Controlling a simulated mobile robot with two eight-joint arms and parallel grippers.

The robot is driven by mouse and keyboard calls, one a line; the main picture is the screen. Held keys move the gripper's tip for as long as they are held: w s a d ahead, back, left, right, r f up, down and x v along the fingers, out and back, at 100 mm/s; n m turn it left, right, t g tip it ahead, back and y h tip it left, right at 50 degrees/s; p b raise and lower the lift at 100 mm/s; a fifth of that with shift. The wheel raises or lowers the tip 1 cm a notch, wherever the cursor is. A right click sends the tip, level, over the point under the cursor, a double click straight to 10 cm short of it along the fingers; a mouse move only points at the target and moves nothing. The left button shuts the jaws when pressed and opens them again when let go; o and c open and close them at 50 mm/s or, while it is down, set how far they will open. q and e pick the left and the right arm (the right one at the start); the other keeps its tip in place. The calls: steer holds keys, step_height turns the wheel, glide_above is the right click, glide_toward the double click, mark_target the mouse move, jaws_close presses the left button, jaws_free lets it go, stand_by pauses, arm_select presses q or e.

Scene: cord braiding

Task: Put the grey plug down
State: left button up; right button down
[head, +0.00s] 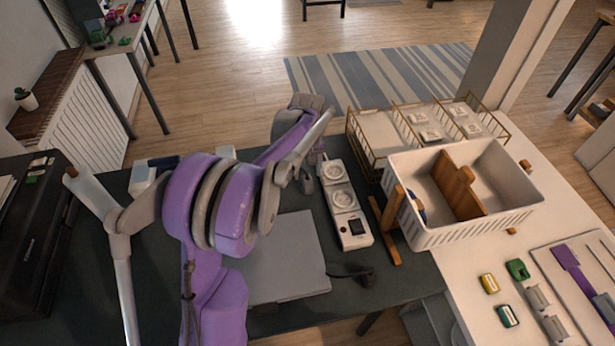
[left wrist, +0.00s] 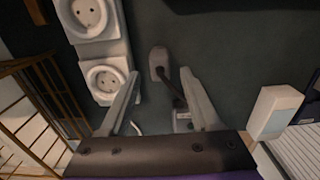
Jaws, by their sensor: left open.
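The grey plug (left wrist: 158,63) lies on the dark table top in the left wrist view, beside the white power strip (left wrist: 104,70), with its dark cord running back between my fingers. My left gripper (left wrist: 160,75) is open, with one finger on each side of the plug and a gap to both. In the head view my left gripper (head: 298,178) is low over the table, just left of the power strip (head: 345,208); my arm and fingers largely hide the plug there. The strip's two round sockets look empty. My right gripper is not in view.
A flat grey panel (head: 290,262) lies below my arm. A black plug (head: 366,276) lies at the strip's near end. A white crate (head: 465,228) with a wooden divider and a wire basket (head: 375,155) stand to the right. A black printer (head: 35,235) is at left.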

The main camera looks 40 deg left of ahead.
mark_target(307, 179)
arm_select(q)
step_height(307, 179, up, 8)
steer(key=f, duration=0.1)
steer(key=s+d+r+m+t, duration=0.25)
steer(key=s+d+m, duration=0.25)
steer(key=s+d, duration=0.6)
steer(key=s+d+f+m+t, duration=0.3)
steer(key=s+d+f+m, duration=0.2)
steer(key=s+d, duration=0.3)
steer(key=shift+s+d+f, duration=0.15)
steer(key=shift+s+f, duration=0.35)
steer(key=shift+s, duration=0.6)
steer(key=shift+w+r+p, duration=0.3)
steer(key=shift+r+p, duration=0.65)
